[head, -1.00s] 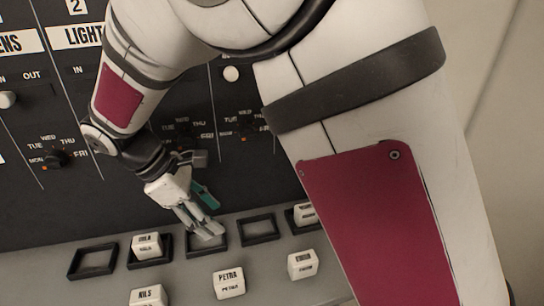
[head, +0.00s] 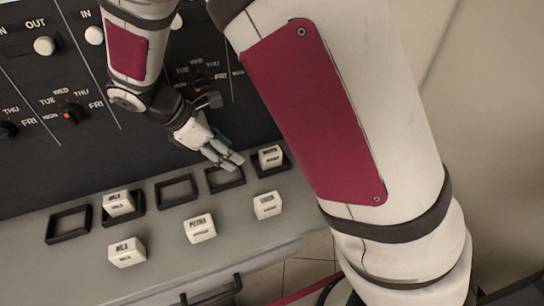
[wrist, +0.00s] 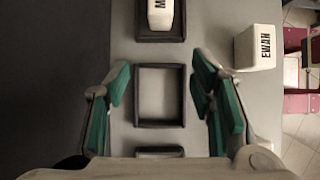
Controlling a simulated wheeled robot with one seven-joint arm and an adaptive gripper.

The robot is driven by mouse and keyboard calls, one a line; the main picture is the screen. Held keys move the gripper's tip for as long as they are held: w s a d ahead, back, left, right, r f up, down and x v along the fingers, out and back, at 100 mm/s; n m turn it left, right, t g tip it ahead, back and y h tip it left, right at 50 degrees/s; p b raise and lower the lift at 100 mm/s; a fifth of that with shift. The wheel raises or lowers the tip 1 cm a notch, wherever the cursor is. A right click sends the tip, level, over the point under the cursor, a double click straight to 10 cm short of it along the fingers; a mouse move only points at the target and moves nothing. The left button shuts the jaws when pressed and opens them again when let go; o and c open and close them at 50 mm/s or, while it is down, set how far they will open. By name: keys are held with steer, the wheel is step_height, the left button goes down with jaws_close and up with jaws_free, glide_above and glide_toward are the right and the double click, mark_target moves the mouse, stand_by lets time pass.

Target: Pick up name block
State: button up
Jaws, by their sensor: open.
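White name blocks with black lettering sit on the grey ledge. One reading NILS (head: 127,252), one reading PETRA (head: 200,229) and one reading EWAN (wrist: 258,48) stand loose; the EWAN block appears to be the right-hand loose one in the head view (head: 267,205). Another block (head: 119,203) sits in a black frame at left. A block whose name begins with M (wrist: 160,14) sits in the far right frame, also in the head view (head: 270,157). My gripper (head: 230,161) is open and empty. In the wrist view its fingers (wrist: 160,88) straddle an empty black frame (wrist: 160,124) from above.
Two more empty frames, at left (head: 69,225) and middle (head: 176,191), lie in the same row. The dark panel (head: 60,165) with knobs rises behind the ledge. The ledge's front edge drops to a tiled floor (head: 305,272).

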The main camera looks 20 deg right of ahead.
steer(key=p, duration=0.1)
glide_toward(269, 151)
steer(key=x, duration=0.4)
steer(key=shift+s+d+f, duration=0.1)
steer(key=shift+p+x, duration=0.55)
steer(key=shift+x, duration=2)
jaws_close()
